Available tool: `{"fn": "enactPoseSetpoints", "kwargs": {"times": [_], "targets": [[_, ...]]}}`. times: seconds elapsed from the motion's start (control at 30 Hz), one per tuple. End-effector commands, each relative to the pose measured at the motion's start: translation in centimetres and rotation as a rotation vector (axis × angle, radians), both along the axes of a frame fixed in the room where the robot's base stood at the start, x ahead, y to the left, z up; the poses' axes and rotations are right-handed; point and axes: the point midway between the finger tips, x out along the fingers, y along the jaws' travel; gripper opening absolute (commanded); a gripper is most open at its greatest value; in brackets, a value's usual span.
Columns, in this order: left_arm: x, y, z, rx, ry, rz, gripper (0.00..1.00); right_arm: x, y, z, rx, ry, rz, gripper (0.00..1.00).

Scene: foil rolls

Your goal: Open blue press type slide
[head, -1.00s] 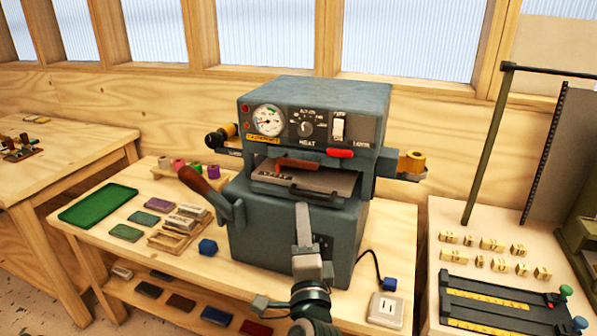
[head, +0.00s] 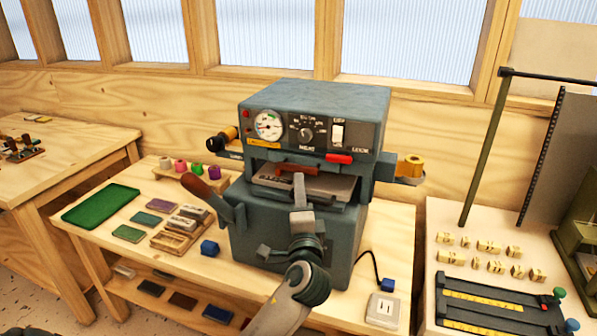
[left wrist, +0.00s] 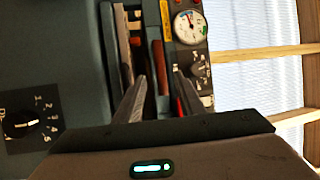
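The blue-grey press (head: 310,105) stands on the wooden bench. Its type slide (head: 325,184) is a flat grey plate in the front opening, with a red-brown handle (head: 292,167) across its front. My left gripper (head: 301,195) is in front of the opening, just below the handle. In the left wrist view, my left gripper (left wrist: 159,78) has its two fingers apart, and the red-brown handle (left wrist: 162,70) shows between and beyond them. I cannot tell whether they touch it. My right gripper is not in view.
A side lever (head: 200,189) sticks out at the press's left. A white switch box (head: 384,309) is at front right.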

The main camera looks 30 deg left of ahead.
Motion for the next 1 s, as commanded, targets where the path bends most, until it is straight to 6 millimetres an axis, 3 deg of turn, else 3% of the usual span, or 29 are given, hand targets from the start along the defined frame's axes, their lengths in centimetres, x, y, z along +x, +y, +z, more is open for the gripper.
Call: {"fn": "enactPoseSetpoints", "kwargs": {"times": [0.2,0.33,0.8,0.97,1.0], "targets": [[2.8,2.1,0.9,0.002,0.000,0.001,0.36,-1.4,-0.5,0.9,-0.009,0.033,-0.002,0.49],[4.0,2.9,1.1,0.001,0.000,0.000,0.36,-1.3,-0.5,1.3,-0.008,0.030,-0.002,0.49],[4.7,3.5,1.1,0.000,0.000,0.000,0.36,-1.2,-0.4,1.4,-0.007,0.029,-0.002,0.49],[4.7,3.5,1.0,0.000,0.000,0.000,0.00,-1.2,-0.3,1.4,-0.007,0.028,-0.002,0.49],[4.7,3.5,1.0,-0.001,0.001,0.000,0.00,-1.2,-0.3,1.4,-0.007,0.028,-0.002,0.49]]}}
